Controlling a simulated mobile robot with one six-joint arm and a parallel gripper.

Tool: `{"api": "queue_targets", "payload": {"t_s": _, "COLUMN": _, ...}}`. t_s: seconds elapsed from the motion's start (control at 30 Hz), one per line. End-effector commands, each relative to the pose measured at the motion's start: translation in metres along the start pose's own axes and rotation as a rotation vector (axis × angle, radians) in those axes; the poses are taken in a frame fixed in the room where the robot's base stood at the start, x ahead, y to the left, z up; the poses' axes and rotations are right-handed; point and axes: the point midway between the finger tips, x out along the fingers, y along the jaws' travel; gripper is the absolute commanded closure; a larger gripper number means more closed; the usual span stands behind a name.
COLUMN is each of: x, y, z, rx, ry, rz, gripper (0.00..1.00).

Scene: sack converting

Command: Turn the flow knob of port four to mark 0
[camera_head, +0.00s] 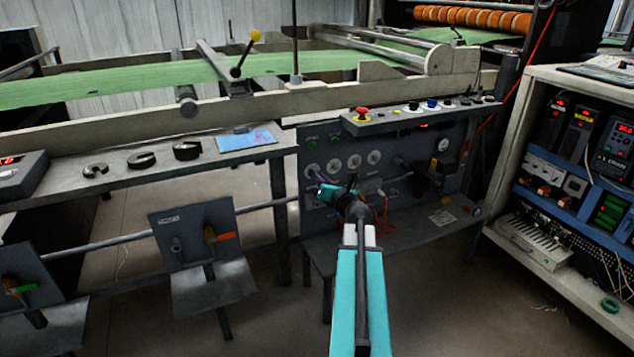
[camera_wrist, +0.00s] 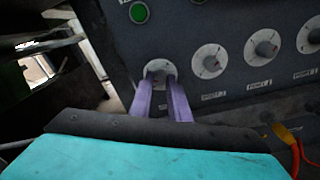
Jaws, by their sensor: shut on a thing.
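A row of round white-faced dials with dark knobs runs across the grey panel (camera_head: 400,150). My gripper (camera_wrist: 161,76) has its two purple fingers closed on the leftmost flow knob (camera_wrist: 160,67), one on each side. The fingers hide much of that knob, and its pointer and marks are not readable. The other knobs (camera_wrist: 209,61), (camera_wrist: 263,46) and (camera_wrist: 311,36) stand free to its right. Small labels below them are too blurred to tell surely which is port four.
A green button (camera_wrist: 139,12) sits above the held knob. An orange-red cable (camera_wrist: 291,140) hangs at lower right. A shelf with a red emergency button (camera_head: 362,112) juts out above the panel. A control cabinet (camera_head: 560,190) stands at right.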

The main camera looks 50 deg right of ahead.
Motion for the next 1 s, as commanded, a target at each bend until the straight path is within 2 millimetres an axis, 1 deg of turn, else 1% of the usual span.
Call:
{"api": "queue_targets", "payload": {"t_s": 0.1, "x": 0.0011, "y": 0.0024, "z": -0.0029, "rx": -0.110, "ry": 0.004, "rz": 0.002, "gripper": 1.00}}
{"api": "queue_targets", "payload": {"t_s": 0.7, "x": 0.0014, "y": 0.0036, "z": -0.0038, "rx": -0.677, "ry": 0.020, "rz": -0.024, "gripper": 1.00}}
{"api": "queue_targets", "payload": {"t_s": 1.0, "x": 0.0013, "y": 0.0041, "z": -0.0033, "rx": -0.916, "ry": 0.028, "rz": -0.035, "gripper": 1.00}}
